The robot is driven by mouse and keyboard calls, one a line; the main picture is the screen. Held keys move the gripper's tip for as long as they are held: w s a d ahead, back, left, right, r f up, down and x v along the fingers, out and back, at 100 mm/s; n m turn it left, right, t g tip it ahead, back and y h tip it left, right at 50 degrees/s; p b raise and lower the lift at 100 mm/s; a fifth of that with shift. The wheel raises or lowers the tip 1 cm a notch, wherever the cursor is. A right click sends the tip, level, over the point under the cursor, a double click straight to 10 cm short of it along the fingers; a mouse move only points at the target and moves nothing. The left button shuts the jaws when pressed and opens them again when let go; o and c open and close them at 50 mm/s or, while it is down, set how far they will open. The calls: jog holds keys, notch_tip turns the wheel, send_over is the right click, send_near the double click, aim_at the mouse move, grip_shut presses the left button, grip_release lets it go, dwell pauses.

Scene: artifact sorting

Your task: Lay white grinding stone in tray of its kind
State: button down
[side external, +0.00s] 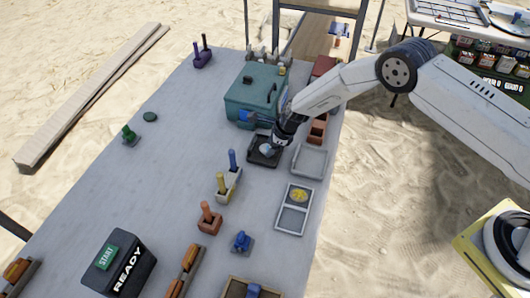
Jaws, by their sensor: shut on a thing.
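My gripper (270,146) points down at the far right part of the table, shut on a small white stone (265,149), likely the white grinding stone. The stone is at a dark square tray (254,161); I cannot tell whether it touches the tray floor. Just right of it is an empty-looking light grey tray (310,162). Nearer, a divided grey tray (293,221) has a yellow round piece (299,195) in its far compartment. The fingertips are small and partly hidden by the gripper body.
A teal case (255,92) stands just behind my gripper. Blue-handled (232,160), yellow-handled (222,184) and orange-handled (207,215) pieces stand in front to the left. A reddish-brown box (317,130) is near the right edge. The table's left middle (120,190) is clear.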

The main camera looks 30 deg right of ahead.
jog(key=shift+f, duration=0.1)
jog(key=shift+c, duration=0.3)
grip_release()
jog(key=shift+v, duration=0.8)
jog(key=v, duration=1)
jog(key=shift+r, duration=0.35)
